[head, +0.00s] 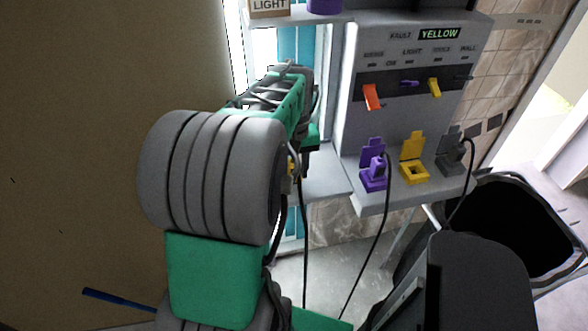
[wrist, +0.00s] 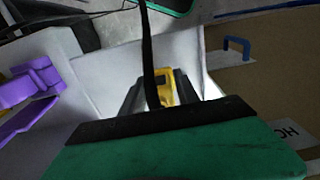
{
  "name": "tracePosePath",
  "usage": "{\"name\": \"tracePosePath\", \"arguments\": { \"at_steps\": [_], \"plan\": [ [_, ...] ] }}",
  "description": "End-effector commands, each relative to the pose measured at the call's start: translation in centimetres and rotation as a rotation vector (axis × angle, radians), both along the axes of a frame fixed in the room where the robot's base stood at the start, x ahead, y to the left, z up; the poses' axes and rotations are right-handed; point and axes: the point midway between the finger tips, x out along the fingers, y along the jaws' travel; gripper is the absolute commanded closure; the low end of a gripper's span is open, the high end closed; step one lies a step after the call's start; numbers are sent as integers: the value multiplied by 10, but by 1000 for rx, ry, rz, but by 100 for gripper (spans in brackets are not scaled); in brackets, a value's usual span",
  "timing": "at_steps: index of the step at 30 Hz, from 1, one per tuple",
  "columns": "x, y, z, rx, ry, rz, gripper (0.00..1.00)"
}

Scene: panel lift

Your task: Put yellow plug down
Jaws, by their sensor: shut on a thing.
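The yellow plug (wrist: 160,83) is between the two dark fingers of my gripper (wrist: 158,90) in the wrist view, with a black cable running from it. In the head view only a sliver of the yellow plug (head: 291,168) shows beside my gripper (head: 302,168), which is mostly hidden by my arm. My gripper is shut on the plug, left of the socket panel, near a pale shelf (head: 324,183). The yellow socket (head: 414,173) on the panel ledge has its lid up and is empty. Whether the plug touches the shelf is unclear.
A purple plug and socket (head: 373,173) and a grey one (head: 451,157) flank the yellow socket, with cables hanging down. Orange (head: 372,97), purple (head: 409,84) and yellow (head: 434,88) levers sit above. The display (head: 439,34) reads YELLOW. A dark bin (head: 530,215) stands right.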

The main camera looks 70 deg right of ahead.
Motion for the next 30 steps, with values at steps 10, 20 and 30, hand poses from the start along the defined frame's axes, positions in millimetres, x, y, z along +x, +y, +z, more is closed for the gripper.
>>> {"name": "tracePosePath", "arguments": {
  "at_steps": [10,20,30],
  "plan": [
    [0,0,-2,1,1,0,41],
    [0,-1,7,-2,0,0,41],
    [0,-1,87,-3,-1,0,41]
  ]
}}
